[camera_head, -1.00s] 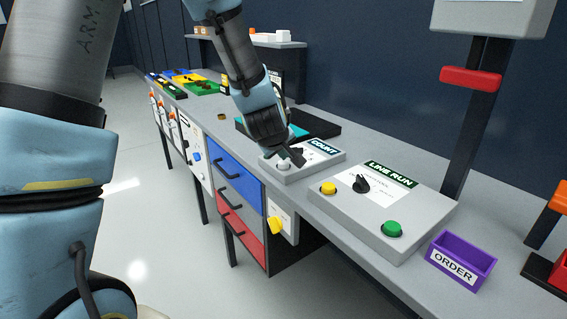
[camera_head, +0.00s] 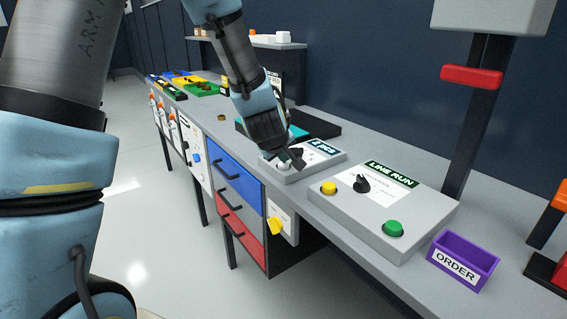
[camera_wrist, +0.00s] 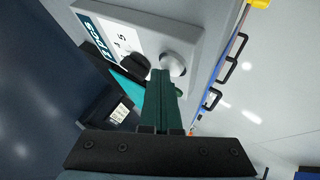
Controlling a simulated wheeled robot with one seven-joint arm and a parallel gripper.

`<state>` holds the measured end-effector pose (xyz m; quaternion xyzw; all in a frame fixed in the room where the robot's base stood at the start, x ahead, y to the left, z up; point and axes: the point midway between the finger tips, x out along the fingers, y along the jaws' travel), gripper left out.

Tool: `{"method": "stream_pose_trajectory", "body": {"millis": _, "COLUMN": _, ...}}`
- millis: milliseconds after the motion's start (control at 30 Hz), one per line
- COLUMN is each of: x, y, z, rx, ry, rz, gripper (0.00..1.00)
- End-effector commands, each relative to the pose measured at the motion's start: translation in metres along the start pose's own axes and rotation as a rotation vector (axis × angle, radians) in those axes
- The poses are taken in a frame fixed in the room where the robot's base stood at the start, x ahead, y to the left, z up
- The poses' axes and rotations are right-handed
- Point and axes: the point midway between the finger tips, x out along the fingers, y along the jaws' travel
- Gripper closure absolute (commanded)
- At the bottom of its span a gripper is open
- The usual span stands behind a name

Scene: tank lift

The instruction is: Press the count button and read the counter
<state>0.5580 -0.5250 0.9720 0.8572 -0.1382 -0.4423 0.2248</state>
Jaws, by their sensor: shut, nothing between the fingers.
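The grey count box (camera_head: 322,163) stands on the bench; its dark display (camera_head: 322,147) reads a digit followed by "PCS". The digit is small and looks like a 2, but I cannot be sure. The white count button (camera_head: 283,164) is at the box's left end, and it also shows in the wrist view (camera_wrist: 173,64). My gripper (camera_head: 297,161) is shut and empty, with its tips at the button. In the wrist view the closed fingers (camera_wrist: 160,78) overlap the button's near edge; I cannot tell whether they touch it. A black knob (camera_wrist: 134,65) sits beside the button.
The LINE RUN box (camera_head: 382,205) with yellow and green buttons stands to the right. A purple ORDER bin (camera_head: 463,259) is beyond it. A teal item on a black tray (camera_head: 318,129) lies behind the count box. Blue, grey and red drawers (camera_head: 238,182) are below the bench.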

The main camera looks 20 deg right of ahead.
Motion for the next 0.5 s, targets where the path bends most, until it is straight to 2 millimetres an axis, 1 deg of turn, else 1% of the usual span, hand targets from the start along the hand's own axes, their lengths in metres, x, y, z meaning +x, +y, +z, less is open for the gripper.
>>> {"method": "stream_pose_trajectory", "body": {"millis": 167, "x": -0.002, "y": 0.001, "z": -0.001, "rx": 0.0, "ry": -0.002, "rz": -0.001, "gripper": 1.0}}
{"method": "stream_pose_trajectory", "body": {"millis": 500, "x": -0.013, "y": 0.009, "z": -0.009, "rx": 0.0, "ry": -0.001, "rz": -0.001, "gripper": 1.0}}
